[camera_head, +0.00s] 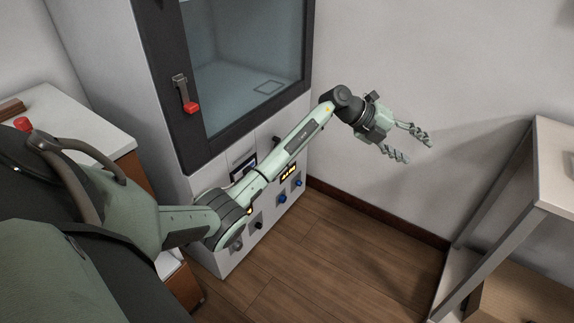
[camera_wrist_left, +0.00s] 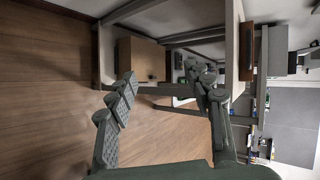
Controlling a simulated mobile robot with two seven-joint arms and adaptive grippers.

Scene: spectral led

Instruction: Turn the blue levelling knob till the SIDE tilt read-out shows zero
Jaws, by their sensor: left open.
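In the head view, two blue knobs (camera_head: 282,198) and (camera_head: 298,183) sit low on the front panel of a tall white cabinet (camera_head: 232,262). A small lit amber read-out (camera_head: 288,173) is just above them; its figures are too small to read. I cannot tell which knob or read-out is the SIDE one. My left gripper (camera_head: 414,146) is open and empty, held out to the right of the cabinet, apart from the knobs. Its two fingers also show in the left wrist view (camera_wrist_left: 163,88), with nothing between them. My right gripper is not in view.
The cabinet has a glazed door with a red-tipped handle (camera_head: 190,104). A black knob (camera_head: 258,225) is also on the lower panel. My left arm crosses in front and hides part of the panel. A pale table (camera_head: 556,160) stands at right. Wooden floor (camera_head: 350,245) between is clear.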

